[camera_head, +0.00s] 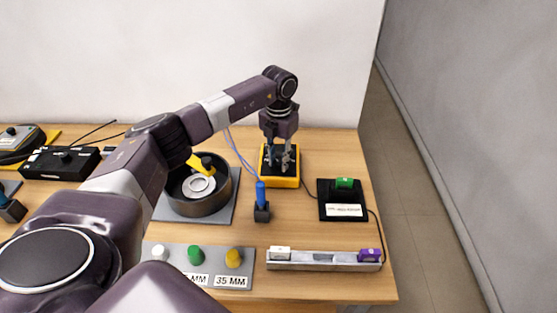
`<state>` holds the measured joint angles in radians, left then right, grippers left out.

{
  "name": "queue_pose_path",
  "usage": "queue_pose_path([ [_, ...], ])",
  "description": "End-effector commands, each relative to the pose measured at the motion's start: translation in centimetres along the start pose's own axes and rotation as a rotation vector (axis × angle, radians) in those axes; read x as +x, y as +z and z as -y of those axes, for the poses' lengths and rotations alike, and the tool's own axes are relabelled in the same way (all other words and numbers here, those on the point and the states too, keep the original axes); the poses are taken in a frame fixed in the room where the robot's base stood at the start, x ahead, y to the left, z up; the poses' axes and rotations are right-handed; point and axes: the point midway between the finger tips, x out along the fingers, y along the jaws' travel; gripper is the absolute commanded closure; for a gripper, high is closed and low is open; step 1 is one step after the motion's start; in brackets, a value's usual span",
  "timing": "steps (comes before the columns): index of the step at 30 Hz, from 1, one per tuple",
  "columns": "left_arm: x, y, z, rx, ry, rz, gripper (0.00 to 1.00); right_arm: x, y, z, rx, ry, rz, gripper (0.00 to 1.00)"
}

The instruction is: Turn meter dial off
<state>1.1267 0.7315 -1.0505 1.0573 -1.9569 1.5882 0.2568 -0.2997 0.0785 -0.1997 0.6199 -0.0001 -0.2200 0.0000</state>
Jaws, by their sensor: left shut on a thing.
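The meter (284,182) is a yellow-edged box with a dark face on the wooden table, right of the middle. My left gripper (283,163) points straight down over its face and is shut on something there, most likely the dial. The fingers and wrist cover the dial, so its setting cannot be seen. My right gripper is not in view.
A dark round bowl (222,204) on a grey plate stands left of the meter. A blue-handled tool (261,197) stands upright in front.

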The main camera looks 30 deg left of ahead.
Motion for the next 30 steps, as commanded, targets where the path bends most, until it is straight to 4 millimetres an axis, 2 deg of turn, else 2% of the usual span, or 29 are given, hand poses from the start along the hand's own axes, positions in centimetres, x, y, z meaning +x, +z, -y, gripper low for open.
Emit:
queue_pose_path([
  [17,-0.1,0.06,-0.08,-0.036,0.0,0.002,1.0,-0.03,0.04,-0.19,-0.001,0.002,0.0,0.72],
  [18,-0.1,0.07,-0.08,-0.036,0.0,0.002,0.74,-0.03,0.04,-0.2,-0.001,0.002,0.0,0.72],
  [22,-0.09,0.05,-0.06,-0.035,0.0,0.002,0.6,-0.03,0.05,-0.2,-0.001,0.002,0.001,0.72],
  [30,-0.07,0.03,-0.02,-0.034,0.0,0.001,0.59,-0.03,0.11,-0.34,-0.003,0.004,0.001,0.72],
])
